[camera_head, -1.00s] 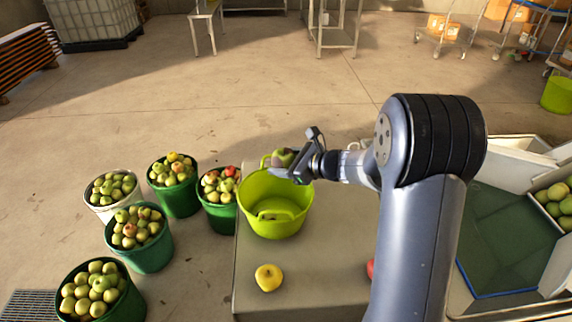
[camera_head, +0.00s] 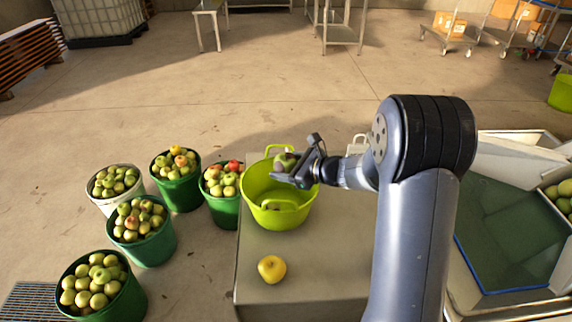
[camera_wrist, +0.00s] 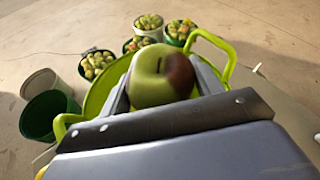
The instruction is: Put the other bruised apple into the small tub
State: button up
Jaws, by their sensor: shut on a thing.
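The bruised apple (camera_wrist: 160,76) is green with a dark brown patch on its right side in the wrist view. My gripper (camera_head: 286,168) is shut on it, with a finger on each side. The apple also shows in the head view (camera_head: 284,161). The small tub (camera_head: 279,215) is lime green with two handles and stands on the grey table. The gripper and apple are above the tub's opening, over its upper right part in the head view. Part of the tub's inside is hidden by the gripper; something dark shows low inside it.
A yellow apple (camera_head: 271,268) lies on the table (camera_head: 330,262) in front of the tub. Several green buckets (camera_head: 145,240) and a white one (camera_head: 105,203), full of apples, stand on the floor to the left. A tray with a dark green floor (camera_head: 500,235) is at the right.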

aim_at(286, 157)
jog(key=o, duration=1.2)
jog(key=shift+c, duration=0.2)
jog(key=v, duration=1.1)
jog(key=shift+b, duration=0.45)
jog(key=shift+w+a, duration=0.1)
jog(key=p+x, duration=0.1)
jog(key=x, duration=0.9)
jog(key=r+p, duration=0.3)
jog(key=r, duration=0.1)
jog(key=shift+w+a+r, duration=0.1)
jog(key=shift+w+a, duration=0.1)
jog(key=shift+a, duration=0.05)
jog(key=shift+r+p, duration=0.3)
jog(key=shift+r, duration=0.3)
